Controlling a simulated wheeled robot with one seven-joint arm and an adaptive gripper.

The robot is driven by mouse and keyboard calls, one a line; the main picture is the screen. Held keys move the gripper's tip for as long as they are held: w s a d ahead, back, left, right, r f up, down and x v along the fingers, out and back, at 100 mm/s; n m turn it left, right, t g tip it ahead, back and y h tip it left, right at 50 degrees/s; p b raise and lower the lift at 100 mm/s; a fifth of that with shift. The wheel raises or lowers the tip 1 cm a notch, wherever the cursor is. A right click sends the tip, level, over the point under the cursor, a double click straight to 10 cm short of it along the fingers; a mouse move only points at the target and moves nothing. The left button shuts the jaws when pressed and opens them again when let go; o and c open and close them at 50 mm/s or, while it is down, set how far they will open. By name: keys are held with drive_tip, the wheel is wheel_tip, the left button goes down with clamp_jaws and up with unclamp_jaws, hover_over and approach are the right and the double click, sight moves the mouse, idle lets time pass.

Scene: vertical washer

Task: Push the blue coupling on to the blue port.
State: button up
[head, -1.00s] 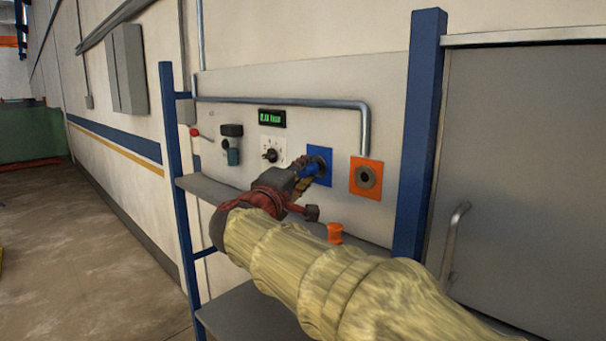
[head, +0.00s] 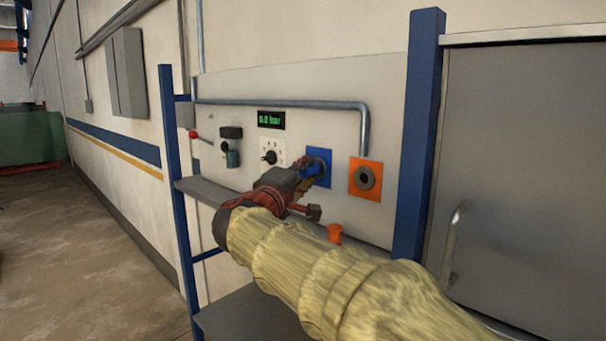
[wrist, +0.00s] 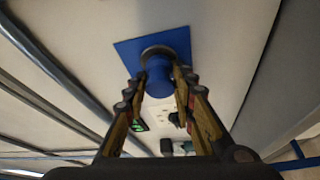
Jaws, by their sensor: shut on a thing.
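The blue coupling (head: 310,170) is between the fingers of my gripper (head: 303,177), at the blue port (head: 326,153) on the upright panel. In the wrist view my gripper (wrist: 158,84) is shut on the blue coupling (wrist: 158,80), one finger on each side. There the coupling's far end meets the dark ring of the blue port, whose blue square plate (wrist: 128,52) shows around it. I cannot tell how deep the coupling sits in the ring. My arm hides part of the shelf below.
An orange port (head: 365,178) is right of the blue one. An orange piece (head: 334,233) stands on the shelf (head: 205,190). A dial (head: 270,157), green display (head: 271,119), valve (head: 231,145) and red-tipped lever (head: 194,134) are to the left. A blue post (head: 418,135) stands right.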

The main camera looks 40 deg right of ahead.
drive_tip(key=shift+d, duration=0.15)
drive_tip(key=o, duration=1.1)
drive_tip(key=shift+o, duration=0.2)
drive_tip(key=v, duration=1.2)
